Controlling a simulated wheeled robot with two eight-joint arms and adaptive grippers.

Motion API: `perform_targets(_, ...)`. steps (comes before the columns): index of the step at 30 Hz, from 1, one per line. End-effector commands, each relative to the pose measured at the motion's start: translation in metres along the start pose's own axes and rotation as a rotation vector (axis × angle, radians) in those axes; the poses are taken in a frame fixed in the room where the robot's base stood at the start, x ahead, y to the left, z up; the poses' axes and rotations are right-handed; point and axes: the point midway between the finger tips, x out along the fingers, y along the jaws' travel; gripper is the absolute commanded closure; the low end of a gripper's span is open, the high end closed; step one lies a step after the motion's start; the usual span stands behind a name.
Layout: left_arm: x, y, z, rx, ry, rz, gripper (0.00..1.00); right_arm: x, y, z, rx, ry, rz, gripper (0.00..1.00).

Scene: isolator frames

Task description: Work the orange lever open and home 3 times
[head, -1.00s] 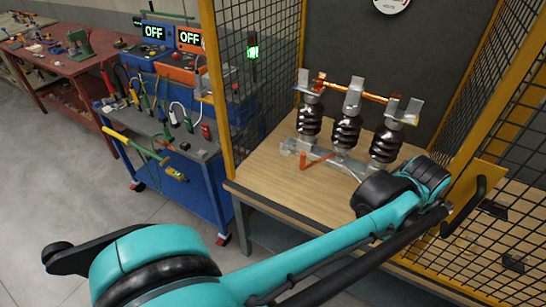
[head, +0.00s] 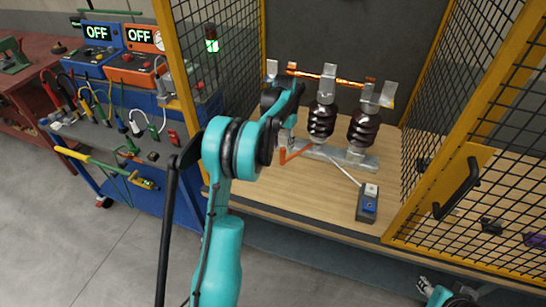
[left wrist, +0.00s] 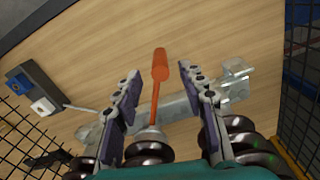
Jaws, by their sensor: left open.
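The orange lever (head: 296,152) sits at the foot of the isolator frame (head: 340,155), low in front of the dark ribbed insulators (head: 363,128). In the left wrist view the lever (left wrist: 160,75) stretches out between my left gripper's fingers. The left gripper (left wrist: 158,92) is open, with a finger to either side of the lever and a visible gap to each. In the head view my left gripper (head: 288,136) is small and partly hidden by its arm, in front of the left insulator.
A yellow-framed mesh cage (head: 440,190) flanks the bench. A blue cart with tools (head: 110,140) stands at left.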

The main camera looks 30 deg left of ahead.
Motion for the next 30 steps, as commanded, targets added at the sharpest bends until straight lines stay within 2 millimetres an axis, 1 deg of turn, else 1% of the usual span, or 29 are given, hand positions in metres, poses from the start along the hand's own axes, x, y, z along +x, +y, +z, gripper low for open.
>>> perform_targets(5, 0.014, -0.002, -0.001, 0.000, -0.005, 0.001, 0.59, 0.004, 0.000, 0.003, 0.000, 0.000, 0.000, 0.60)
perform_targets(12, 0.054, -0.002, -0.001, 0.000, -0.004, 0.001, 0.59, 0.017, 0.000, 0.012, 0.000, 0.000, 0.000, 0.60)
perform_targets(15, 0.068, -0.002, -0.001, 0.000, -0.004, 0.001, 0.59, 0.021, 0.000, 0.015, 0.000, 0.000, 0.000, 0.60)
perform_targets(18, 0.077, -0.002, -0.001, 0.000, -0.004, 0.001, 0.59, 0.023, 0.000, 0.016, 0.000, 0.000, 0.000, 0.60)
perform_targets(21, 0.081, -0.002, -0.001, 0.000, -0.004, 0.001, 0.59, 0.024, 0.000, 0.017, 0.000, 0.000, 0.000, 0.60)
perform_targets(28, 0.081, -0.002, -0.001, 0.000, -0.004, 0.001, 0.59, 0.023, 0.000, 0.016, 0.000, 0.000, 0.000, 0.60)
perform_targets(29, 0.081, -0.002, -0.001, 0.000, -0.004, 0.001, 0.62, 0.023, 0.000, 0.016, 0.000, 0.000, 0.000, 0.60)
perform_targets(30, 0.081, -0.002, -0.001, 0.000, -0.004, 0.001, 0.72, 0.023, 0.000, 0.016, 0.000, 0.000, 0.000, 0.60)
